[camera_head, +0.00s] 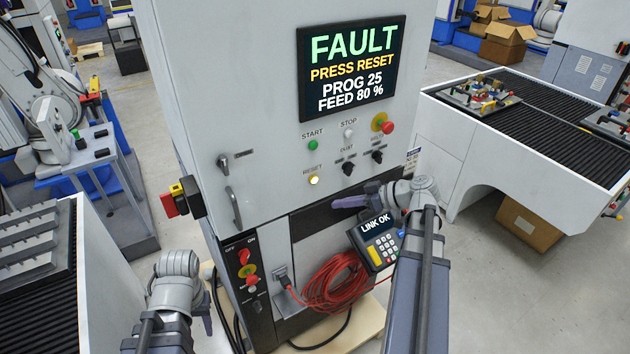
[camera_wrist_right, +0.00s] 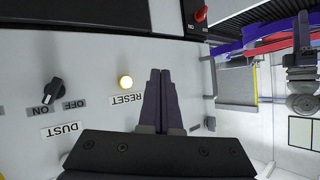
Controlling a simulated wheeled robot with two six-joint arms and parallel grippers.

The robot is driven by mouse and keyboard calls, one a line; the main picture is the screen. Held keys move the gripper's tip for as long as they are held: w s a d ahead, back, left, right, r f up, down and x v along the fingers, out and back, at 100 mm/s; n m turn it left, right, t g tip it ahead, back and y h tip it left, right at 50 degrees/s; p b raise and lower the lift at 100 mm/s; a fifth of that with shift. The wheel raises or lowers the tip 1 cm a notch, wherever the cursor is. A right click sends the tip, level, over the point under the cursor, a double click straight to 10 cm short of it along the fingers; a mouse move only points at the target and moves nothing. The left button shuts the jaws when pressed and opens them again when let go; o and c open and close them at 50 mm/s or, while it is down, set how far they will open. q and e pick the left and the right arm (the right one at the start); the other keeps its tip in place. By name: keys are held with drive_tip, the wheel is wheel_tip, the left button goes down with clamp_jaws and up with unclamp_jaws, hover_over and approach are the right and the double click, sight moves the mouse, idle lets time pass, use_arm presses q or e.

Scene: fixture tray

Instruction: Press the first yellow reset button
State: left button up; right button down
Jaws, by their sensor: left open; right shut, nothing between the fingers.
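The yellow reset button (camera_head: 314,180) is lit, under the RESET label on the cabinet's front panel. It also shows in the right wrist view (camera_wrist_right: 125,82), beside the upside-down RESET label. My right gripper (camera_head: 336,203) has its dark purple fingers shut and empty, below and right of the button in the head view. In the right wrist view the fingertips (camera_wrist_right: 160,72) lie right of the button, apart from it. My left gripper (camera_head: 205,312) is open, low at the left in front of the cabinet, only partly visible.
The screen (camera_head: 351,66) reads FAULT, PRESS RESET. Near the button are a green start button (camera_head: 313,145), black knobs (camera_head: 348,168) and a red emergency stop (camera_head: 387,127). A keypad device (camera_head: 375,243) reading LINK OK and a coiled red cable (camera_head: 335,287) are below.

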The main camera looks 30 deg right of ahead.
drive_tip(key=w, duration=0.8)
drive_tip(key=shift+w+a, duration=0.35)
drive_tip(key=shift+w, duration=0.05)
drive_tip(key=shift+w, duration=0.1)
idle(1.8)
drive_tip(key=shift+w, duration=0.3)
drive_tip(key=shift+w, duration=0.5)
idle(0.7)
drive_tip(key=shift+s+a, duration=0.1)
drive_tip(key=shift+s, duration=0.8)
drive_tip(key=s, duration=0.5)
drive_tip(key=shift+d, duration=0.25)
